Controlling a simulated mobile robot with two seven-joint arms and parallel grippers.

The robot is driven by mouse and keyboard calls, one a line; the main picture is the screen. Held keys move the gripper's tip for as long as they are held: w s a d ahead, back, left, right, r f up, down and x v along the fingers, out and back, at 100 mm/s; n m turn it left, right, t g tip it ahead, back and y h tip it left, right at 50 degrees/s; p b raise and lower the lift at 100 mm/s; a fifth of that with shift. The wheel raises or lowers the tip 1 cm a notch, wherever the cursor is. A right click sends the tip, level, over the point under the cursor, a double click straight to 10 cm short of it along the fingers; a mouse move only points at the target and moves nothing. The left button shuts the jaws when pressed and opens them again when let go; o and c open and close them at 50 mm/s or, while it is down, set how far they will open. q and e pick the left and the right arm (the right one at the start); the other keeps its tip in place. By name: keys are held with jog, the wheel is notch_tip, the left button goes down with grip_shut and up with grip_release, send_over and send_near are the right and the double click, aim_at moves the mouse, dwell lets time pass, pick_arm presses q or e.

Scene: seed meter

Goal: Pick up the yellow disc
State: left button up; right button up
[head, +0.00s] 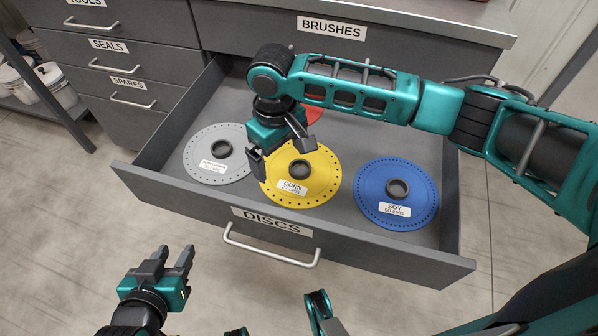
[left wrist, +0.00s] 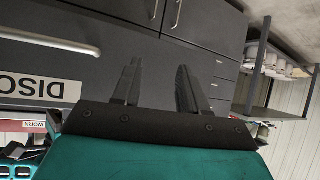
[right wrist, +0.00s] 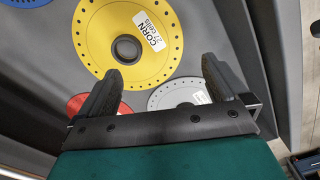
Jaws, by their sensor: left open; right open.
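The yellow disc (head: 313,183) lies flat in the open drawer labelled DISCS, between a grey disc and a blue disc. Its label reads CORN, and it has a dark hub with a centre hole. It also shows in the right wrist view (right wrist: 98,45), ahead of the fingertips. My right gripper (head: 282,155) is open and empty above the drawer, over the yellow disc's upper left edge and covering part of it. Its fingers also show in the right wrist view (right wrist: 158,82). My left gripper (head: 172,262) is open and empty in front of the drawer, at lower left.
The grey disc (head: 205,168), the blue disc (head: 372,207) and a partly hidden red disc (head: 314,112) share the drawer. The drawer's front wall (head: 390,258) carries a handle (head: 270,256). A closed BRUSHES drawer (head: 270,28) and the counter (head: 420,18) are above and behind.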

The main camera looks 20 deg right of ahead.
aim_at(283, 185)
notch_tip(283, 185, down, 4)
jog(key=shift+b, duration=0.45)
notch_tip(283, 185, down, 5)
jog(key=shift+w+d+f+b, duration=0.1)
jog(key=shift+w+d+b, duration=0.05)
jog(key=shift+b, duration=1.1)
jog(key=shift+c, duration=0.3)
jog(key=c, duration=0.9)
